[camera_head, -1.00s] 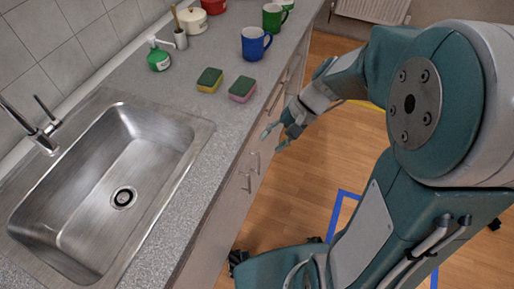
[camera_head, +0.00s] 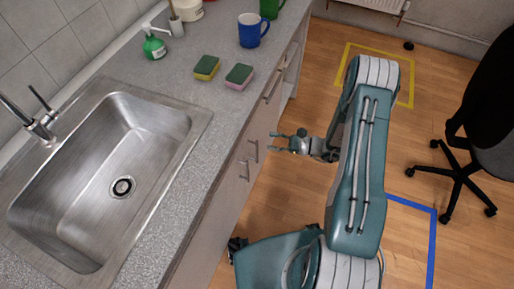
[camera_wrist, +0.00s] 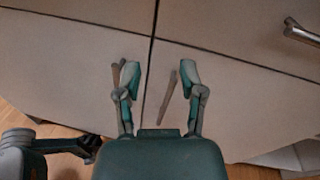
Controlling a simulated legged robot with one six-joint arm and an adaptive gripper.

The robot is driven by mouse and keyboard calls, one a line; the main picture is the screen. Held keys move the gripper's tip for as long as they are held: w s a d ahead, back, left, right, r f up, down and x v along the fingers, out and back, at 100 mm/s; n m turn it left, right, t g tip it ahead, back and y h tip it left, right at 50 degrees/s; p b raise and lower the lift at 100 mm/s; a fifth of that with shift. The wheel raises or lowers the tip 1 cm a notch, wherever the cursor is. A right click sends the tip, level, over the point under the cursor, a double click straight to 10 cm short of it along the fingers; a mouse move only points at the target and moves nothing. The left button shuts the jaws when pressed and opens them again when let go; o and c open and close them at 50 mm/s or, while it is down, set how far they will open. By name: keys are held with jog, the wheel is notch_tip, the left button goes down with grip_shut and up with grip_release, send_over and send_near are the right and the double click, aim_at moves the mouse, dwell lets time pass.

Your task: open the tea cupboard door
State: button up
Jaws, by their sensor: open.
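Grey cupboard doors (camera_wrist: 65,62) fill the wrist view, with a dark vertical seam between two of them. Two upright bar handles flank this seam; the right-hand handle (camera_wrist: 167,98) shows between my fingers, and the left-hand handle (camera_wrist: 117,74) is partly hidden by my left finger. In the head view the two handles (camera_head: 255,151) (camera_head: 244,170) sit on the cabinet front below the counter. My gripper (camera_head: 281,143) is open and empty, a little right of them and apparently apart; it also shows in the wrist view (camera_wrist: 160,78). I cannot tell which door is the tea cupboard.
A horizontal handle (camera_wrist: 303,33) is on the panel at upper right. The counter (camera_head: 215,115) holds a sink (camera_head: 95,175), a pink-green sponge (camera_head: 238,76), a yellow-green sponge (camera_head: 206,67) and a blue mug (camera_head: 252,30). An office chair (camera_head: 470,160) stands right; floor between is clear.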

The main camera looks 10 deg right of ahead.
aim_at(257, 148)
jog(key=s+d+f+m+t+h, duration=0.25)
jog(key=f+m+t, duration=0.4)
jog(key=f, duration=0.55)
jog(key=shift+g, duration=0.35)
jog(key=x, duration=1)
jog(key=shift+w, duration=0.65)
grip_shut()
